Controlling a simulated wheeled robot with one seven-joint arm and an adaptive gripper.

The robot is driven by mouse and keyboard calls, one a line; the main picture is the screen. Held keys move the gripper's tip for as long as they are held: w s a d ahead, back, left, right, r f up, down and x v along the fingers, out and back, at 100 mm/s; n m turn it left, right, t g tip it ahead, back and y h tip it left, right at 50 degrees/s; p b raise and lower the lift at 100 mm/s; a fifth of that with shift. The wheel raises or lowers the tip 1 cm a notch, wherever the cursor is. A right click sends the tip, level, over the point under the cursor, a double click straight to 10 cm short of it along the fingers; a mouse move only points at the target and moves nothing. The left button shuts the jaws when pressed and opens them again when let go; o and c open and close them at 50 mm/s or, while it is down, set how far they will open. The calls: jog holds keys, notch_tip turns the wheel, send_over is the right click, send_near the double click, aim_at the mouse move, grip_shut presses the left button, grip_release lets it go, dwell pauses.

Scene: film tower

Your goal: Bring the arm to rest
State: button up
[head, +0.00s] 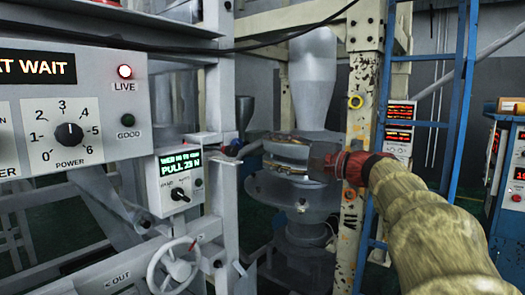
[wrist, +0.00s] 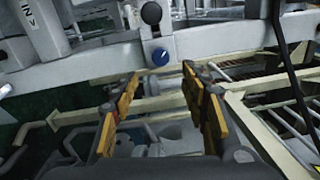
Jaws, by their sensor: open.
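My arm, in a beige sleeve with a red collar, reaches in from the right of the head view. My gripper (head: 270,152) points left, in front of the grey round machine (head: 290,205). In the wrist view my gripper (wrist: 160,82) has its two yellow-padded fingers spread apart, with nothing between them. I cannot tell from the head view how far the fingertips are from the machine behind them.
A grey control panel (head: 90,125) and a small green-display box (head: 180,177) stand at left, above a handwheel (head: 175,268). A chipped cream post (head: 358,110) and blue ladder (head: 459,100) stand near my arm. The wrist view shows a blue knob (wrist: 160,57) beyond my fingers.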

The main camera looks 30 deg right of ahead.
jog(key=shift+s+d, duration=0.1)
jog(key=shift+s, duration=0.15)
dwell(0.4)
jog(key=s+a+f+n+g+h, duration=0.1)
jog(key=s+a+f+g+h, duration=0.2)
jog(key=f, duration=0.9)
jog(key=s+f+n+g, duration=0.1)
jog(key=s+f+g, duration=0.25)
jog(key=f, duration=0.85)
jog(key=s+a+f+n+g+h+p, duration=0.1)
jog(key=s+a+f+n+g+h, duration=0.15)
jog(key=s+a+f+n, duration=0.6)
jog(key=s+a+f+n+g+h+p, duration=0.1)
jog(key=s+a+f+n+g+h, duration=0.15)
jog(key=s+a+f, duration=0.65)
jog(key=s+a+r+n, duration=0.1)
jog(key=s+a+r+y, duration=0.1)
jog(key=r, duration=0.1)
jog(key=a+r+n, duration=0.1)
jog(key=shift+s+r+n+y, duration=0.2)
jog(key=shift+s+n+y, duration=0.1)
jog(key=shift+s+y, duration=0.1)
